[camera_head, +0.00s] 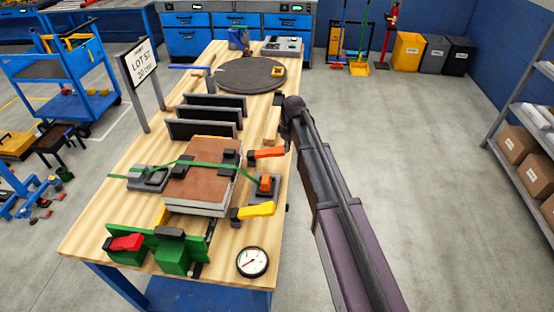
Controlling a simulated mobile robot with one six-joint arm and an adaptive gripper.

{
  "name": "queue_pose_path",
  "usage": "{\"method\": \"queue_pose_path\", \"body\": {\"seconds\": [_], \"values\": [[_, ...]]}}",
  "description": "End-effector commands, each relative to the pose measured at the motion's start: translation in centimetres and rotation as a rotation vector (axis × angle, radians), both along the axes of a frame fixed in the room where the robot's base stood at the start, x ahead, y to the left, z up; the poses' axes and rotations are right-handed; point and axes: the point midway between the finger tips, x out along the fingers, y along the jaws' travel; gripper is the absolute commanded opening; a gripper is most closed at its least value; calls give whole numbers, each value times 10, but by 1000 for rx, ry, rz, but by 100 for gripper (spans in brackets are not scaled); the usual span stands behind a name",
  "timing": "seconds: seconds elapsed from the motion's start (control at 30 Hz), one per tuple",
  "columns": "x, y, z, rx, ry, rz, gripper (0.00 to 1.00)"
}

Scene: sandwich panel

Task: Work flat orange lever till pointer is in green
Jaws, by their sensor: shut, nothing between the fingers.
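A flat orange lever (267,153) lies at the right edge of the sandwich panel (202,167), sticking out to the right from a black clamp. A second, smaller orange handle (265,183) stands on the strap's grey buckle just below it. A round white gauge (253,262) lies at the table's near right corner; its pointer and colours are too small to read surely. My gripper (286,138) is small and dark at the arm's end, above and right of the flat orange lever. It is shut and empty; whether it touches the lever is unclear.
A yellow lever (254,211) sits nearer than the orange ones. A green fixture with a red handle (126,243) stands at the near left. A green strap (160,169) crosses the panel. Black upright plates (205,113) and a dark turntable (250,74) are behind. Floor right is clear.

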Motion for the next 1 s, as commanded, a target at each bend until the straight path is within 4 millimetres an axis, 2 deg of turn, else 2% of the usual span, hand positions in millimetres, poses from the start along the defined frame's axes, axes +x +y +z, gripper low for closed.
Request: {"method": "queue_pose_path", "body": {"seconds": [0.03,0.1,0.4,1.0], "values": [[2,2,13,0,0,0,0],[3,4,21,-1,1,0,0],[7,11,47,-2,1,0,0],[7,13,48,-2,1,-1,0]]}}
